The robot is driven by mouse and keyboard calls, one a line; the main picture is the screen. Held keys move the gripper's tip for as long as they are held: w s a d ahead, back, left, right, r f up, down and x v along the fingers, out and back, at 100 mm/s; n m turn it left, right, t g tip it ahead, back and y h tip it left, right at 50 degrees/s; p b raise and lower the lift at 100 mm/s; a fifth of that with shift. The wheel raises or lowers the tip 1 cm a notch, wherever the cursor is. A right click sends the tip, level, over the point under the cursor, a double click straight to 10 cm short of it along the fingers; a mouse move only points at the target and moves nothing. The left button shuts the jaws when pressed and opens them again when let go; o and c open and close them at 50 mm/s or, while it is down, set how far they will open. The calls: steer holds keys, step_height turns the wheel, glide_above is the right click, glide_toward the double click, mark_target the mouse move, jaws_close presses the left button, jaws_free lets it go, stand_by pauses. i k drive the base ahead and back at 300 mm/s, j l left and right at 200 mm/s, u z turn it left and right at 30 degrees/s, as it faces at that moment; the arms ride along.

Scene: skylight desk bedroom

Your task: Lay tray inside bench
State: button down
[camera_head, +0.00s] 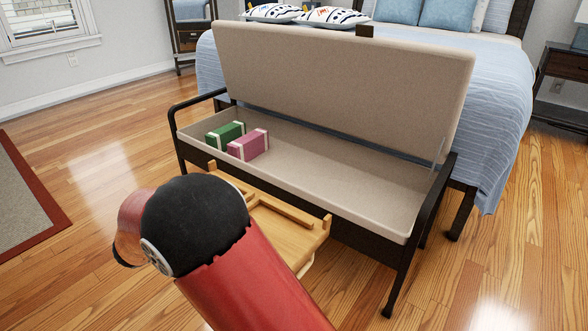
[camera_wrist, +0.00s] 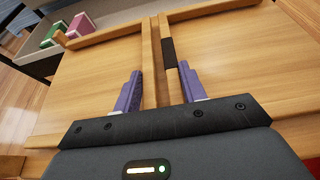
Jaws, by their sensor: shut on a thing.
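The wooden tray (camera_head: 283,232) is in front of the bench in the head view, partly hidden behind my red and black arm. In the wrist view the tray (camera_wrist: 95,85) fills most of the picture. My gripper (camera_wrist: 158,85) has its two purple fingers shut on a raised wooden bar of the tray. The bench (camera_head: 330,182) stands with its beige padded lid raised and its storage space open. A green box (camera_head: 226,134) and a pink box (camera_head: 248,145) lie inside at its left end. Both boxes also show at the upper left of the wrist view.
The right part of the bench's inside is bare. Black armrests (camera_head: 432,200) bound the bench at both ends. The bed (camera_head: 500,110) stands behind the raised lid. Open wood floor (camera_head: 90,230) lies to the left, with a red-edged rug (camera_head: 25,205).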

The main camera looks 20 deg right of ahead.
mark_target(328, 190)
steer(key=i+l, duration=0.15)
steer(key=l, duration=0.2)
steer(key=i+l, duration=0.15)
steer(key=l, duration=0.2)
steer(key=i+l, duration=0.2)
steer(key=l, duration=0.15)
steer(key=i+l, duration=0.15)
steer(key=l, duration=0.25)
steer(key=z, duration=0.4)
